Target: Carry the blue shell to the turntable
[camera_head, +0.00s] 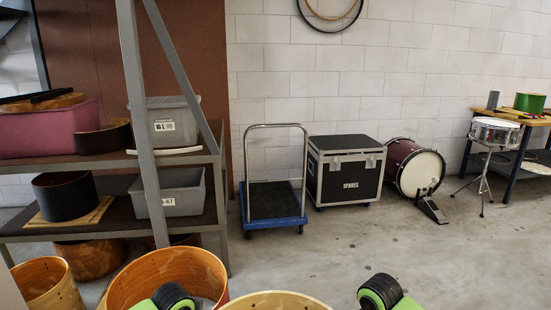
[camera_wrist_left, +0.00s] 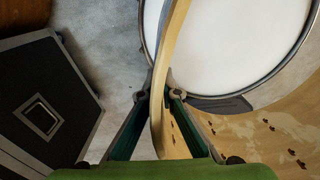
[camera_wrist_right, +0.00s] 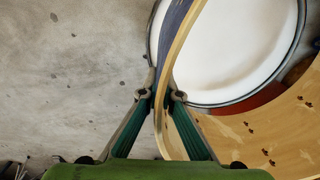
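The blue shell (camera_wrist_right: 176,22) shows its blue outer skin in the right wrist view and its pale wooden rim and inside in the left wrist view (camera_wrist_left: 180,28). In the head view its rim (camera_head: 275,297) shows at the bottom edge; the rest is cut off. My left gripper (camera_wrist_left: 160,96) and right gripper (camera_wrist_right: 160,96) each have the shell wall between their fingers, which look closed on it. In the head view the left gripper (camera_head: 175,298) and right gripper (camera_head: 380,291) are at the bottom edge. I cannot make out the turntable.
Wooden shells (camera_head: 165,270) stand at the lower left by a shelf rack (camera_head: 215,190). A blue trolley (camera_head: 273,220), black case (camera_head: 345,170), bass drum (camera_head: 415,167) and snare on a stand (camera_head: 494,131) line the wall. A bench (camera_head: 507,175) stands at right. The middle floor is clear.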

